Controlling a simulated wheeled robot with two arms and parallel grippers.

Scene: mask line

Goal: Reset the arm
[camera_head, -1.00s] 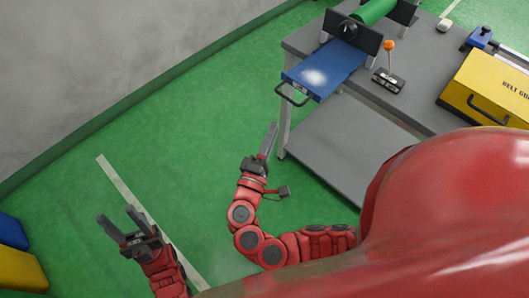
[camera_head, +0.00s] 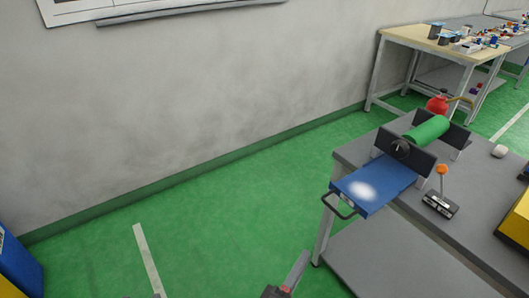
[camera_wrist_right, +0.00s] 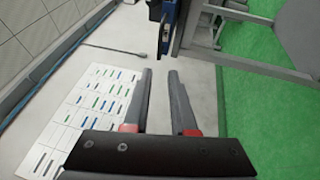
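My right gripper (camera_head: 297,268) shows at the bottom edge of the head view, over the green floor and left of the grey table (camera_head: 400,255). Only its finger and part of its body show there. In the right wrist view its two fingers (camera_wrist_right: 160,75) stand apart with nothing between them, so it is open and empty.
The grey table bears a blue tray with a handle (camera_head: 375,187), a green roller (camera_head: 427,130), an orange-knobbed lever (camera_head: 441,188) and a yellow box (camera_head: 517,228). A workbench (camera_head: 425,40) stands at the back right. The green floor (camera_head: 215,220) left of the table is clear.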

